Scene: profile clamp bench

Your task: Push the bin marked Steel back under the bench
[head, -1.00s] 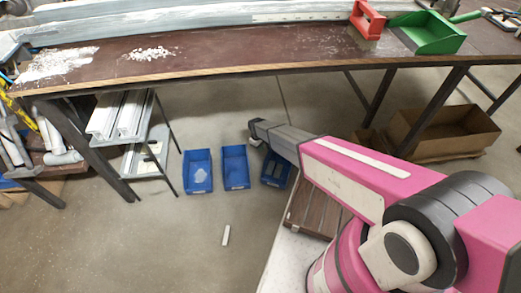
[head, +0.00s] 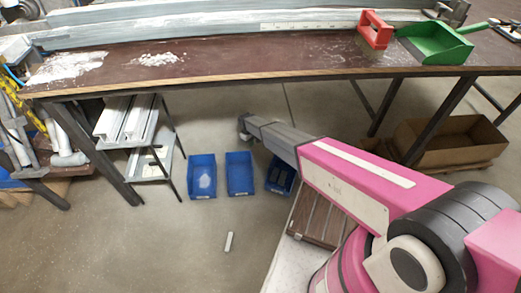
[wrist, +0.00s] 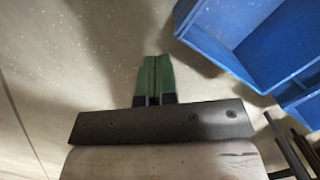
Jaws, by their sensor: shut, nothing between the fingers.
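Three blue bins stand in a row on the floor under the bench's front edge: a left one (head: 202,188), a middle one (head: 239,185) and a right one (head: 276,187). The left bin holds something pale and the right one holds greyish pieces; my arm partly covers the right bin. Their labels are too small to read, so I cannot tell which is marked Steel. My gripper (wrist: 155,62) is shut and empty, its green fingers together above the floor. In the wrist view a blue bin (wrist: 225,30) is to its right, apart from it, with part of another beyond.
The bench (head: 200,78) spans the scene, with a green dustpan (head: 435,45) and red-handled brush (head: 376,30) on top. A rack of metal profiles (head: 125,120) stands left of the bins, a cardboard box (head: 455,145) at right. A small pale piece (head: 229,241) lies on the floor.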

